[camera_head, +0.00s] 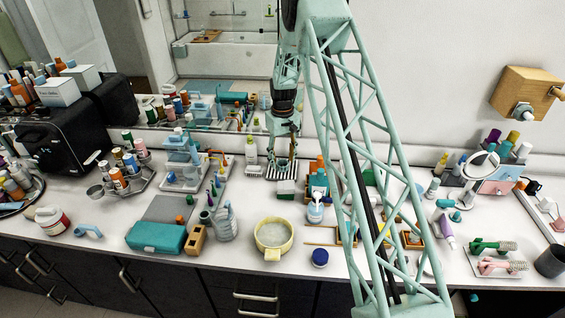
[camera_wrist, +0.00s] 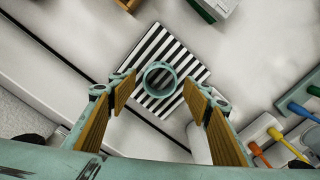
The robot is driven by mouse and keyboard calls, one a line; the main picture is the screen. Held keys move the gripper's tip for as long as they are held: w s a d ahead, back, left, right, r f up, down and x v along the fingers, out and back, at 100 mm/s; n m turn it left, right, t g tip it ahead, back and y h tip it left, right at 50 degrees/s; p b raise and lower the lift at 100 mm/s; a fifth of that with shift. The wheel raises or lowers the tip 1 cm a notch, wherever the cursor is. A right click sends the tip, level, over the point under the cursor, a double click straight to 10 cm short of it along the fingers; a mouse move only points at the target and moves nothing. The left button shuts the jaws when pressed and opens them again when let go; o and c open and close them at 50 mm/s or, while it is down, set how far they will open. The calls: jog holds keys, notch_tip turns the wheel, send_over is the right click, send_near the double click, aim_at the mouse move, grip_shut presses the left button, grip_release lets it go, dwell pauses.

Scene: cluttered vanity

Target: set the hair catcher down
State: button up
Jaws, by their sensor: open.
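The hair catcher (camera_wrist: 147,72) appears to be the small teal ring in the wrist view. It looks to rest on a black-and-white striped mat (camera_wrist: 186,62), near its middle, and the stripes show through its open centre. My gripper (camera_wrist: 158,86) is open, with one wood-coloured finger pad on each side of the ring and a visible gap to each. In the head view my gripper (camera_head: 283,150) is over the striped mat (camera_head: 280,172) at the back of the counter; the ring cannot be made out there.
A white bottle (camera_head: 251,150) stands left of the mat, and a teal holder (camera_head: 318,184) with bottles stands right. Several coloured handles (camera_wrist: 302,112) show at the right of the wrist view. A yellow bowl (camera_head: 273,252) is nearer the counter's front. The wall and mirror are close behind.

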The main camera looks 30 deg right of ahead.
notch_tip(320, 180, up, 11)
dwell(0.6)
dwell(0.6)
